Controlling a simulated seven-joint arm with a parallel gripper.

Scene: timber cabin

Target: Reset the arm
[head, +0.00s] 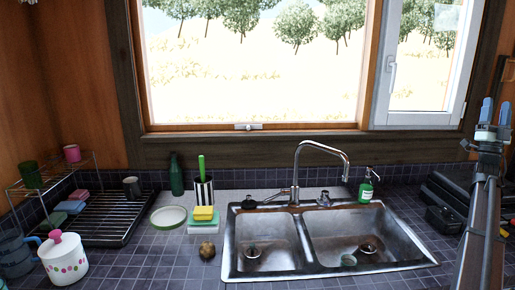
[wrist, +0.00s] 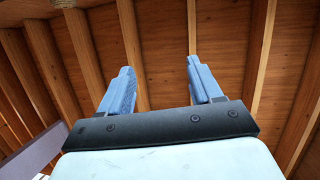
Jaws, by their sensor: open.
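My gripper (head: 495,112) is raised at the right side of the head view, in front of the window frame, with its two blue fingers pointing up. In the wrist view my gripper (wrist: 162,85) shows its fingers spread wide apart with nothing between them. Only the timber ceiling (wrist: 165,45) shows beyond the fingers. My arm stands upright along the right edge of the head view, and it hides part of the counter and wall there.
The tiled counter (head: 185,262) holds a double sink (head: 310,262) with a tall faucet (head: 297,165). Dark items (head: 443,219) lie beside my arm.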

